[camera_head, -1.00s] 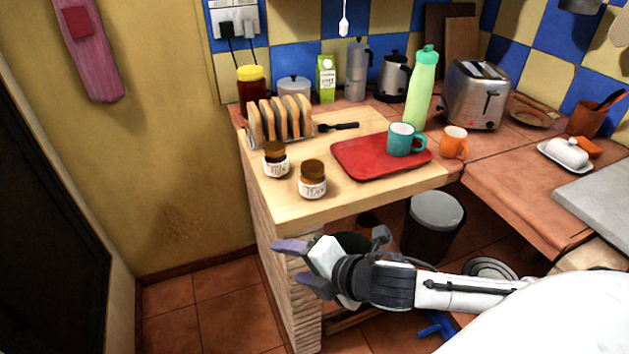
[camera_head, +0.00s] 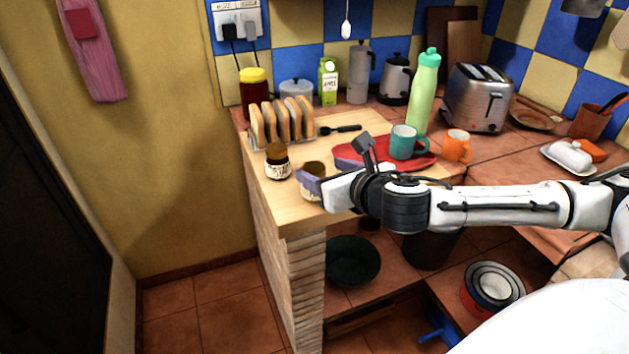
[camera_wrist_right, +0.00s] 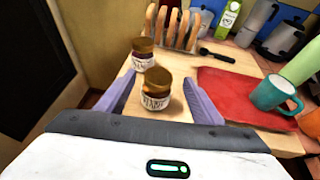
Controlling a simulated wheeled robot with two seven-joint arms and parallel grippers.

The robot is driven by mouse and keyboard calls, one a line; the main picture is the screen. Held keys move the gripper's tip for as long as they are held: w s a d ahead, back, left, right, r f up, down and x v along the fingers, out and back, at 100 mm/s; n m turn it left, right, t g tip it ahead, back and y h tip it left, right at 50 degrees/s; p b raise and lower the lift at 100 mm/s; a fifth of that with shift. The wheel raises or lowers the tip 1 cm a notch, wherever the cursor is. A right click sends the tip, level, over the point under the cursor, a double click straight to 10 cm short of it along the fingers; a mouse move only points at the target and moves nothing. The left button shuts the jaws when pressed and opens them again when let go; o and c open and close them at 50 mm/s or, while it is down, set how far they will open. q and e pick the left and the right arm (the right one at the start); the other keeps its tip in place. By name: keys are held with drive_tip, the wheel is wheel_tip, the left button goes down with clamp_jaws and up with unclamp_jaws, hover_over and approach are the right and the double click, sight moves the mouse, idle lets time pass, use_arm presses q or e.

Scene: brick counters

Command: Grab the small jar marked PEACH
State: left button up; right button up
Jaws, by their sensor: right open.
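Two small jars with brown lids and white labels stand upright on the wooden counter. The farther jar (camera_head: 277,162) is at the left; it also shows in the right wrist view (camera_wrist_right: 142,56). The nearer jar (camera_head: 313,168) is partly hidden by my right gripper (camera_head: 330,172) in the head view. In the right wrist view the nearer jar (camera_wrist_right: 155,92) appears between the two open purple fingers of my right gripper (camera_wrist_right: 159,82), with gaps on both sides. The label writing is too small to read surely. My left gripper is not in view.
A red tray (camera_head: 420,163) with a teal mug (camera_head: 404,141) lies just right of the gripper. A toast rack (camera_head: 283,122) stands behind the jars, with a black utensil (camera_head: 341,129) beside it. The counter's front edge is close below the gripper.

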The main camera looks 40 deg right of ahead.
sight(316, 168)
drive_tip(key=x, duration=0.4)
drive_tip(key=shift+w+f, duration=0.2)
drive_tip(key=shift+w, duration=0.05)
drive_tip(key=shift+c, duration=0.2)
drive_tip(key=shift+r, duration=0.1)
drive_tip(key=c, duration=1.4)
